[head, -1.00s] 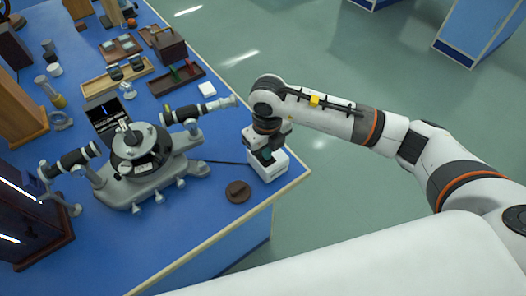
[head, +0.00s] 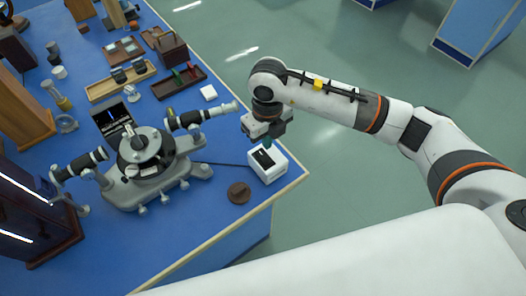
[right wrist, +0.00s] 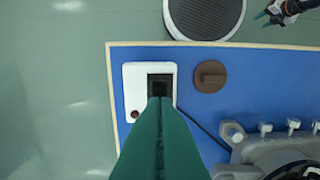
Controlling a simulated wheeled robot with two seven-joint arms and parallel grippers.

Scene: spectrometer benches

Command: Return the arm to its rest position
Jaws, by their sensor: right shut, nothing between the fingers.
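My right arm comes in from the right in the head view. Its gripper (head: 267,143) points down above the white box (head: 266,168) at the table's right edge. In the right wrist view the green fingers (right wrist: 160,135) are together, with nothing between them. Below their tips is the white box (right wrist: 134,82) with a dark square opening (right wrist: 160,84) and a small brown knob or spot. The fingertips appear above the box, not inside it. My left gripper does not show in the head view; a dark gripper at the top right of the right wrist view may be it.
The grey spectrometer (head: 150,165) stands on the blue table (head: 200,225) left of the box. A brown round cap (head: 239,193) lies near the front edge. Wooden trays (head: 120,80) and a small white block (head: 208,92) sit farther back.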

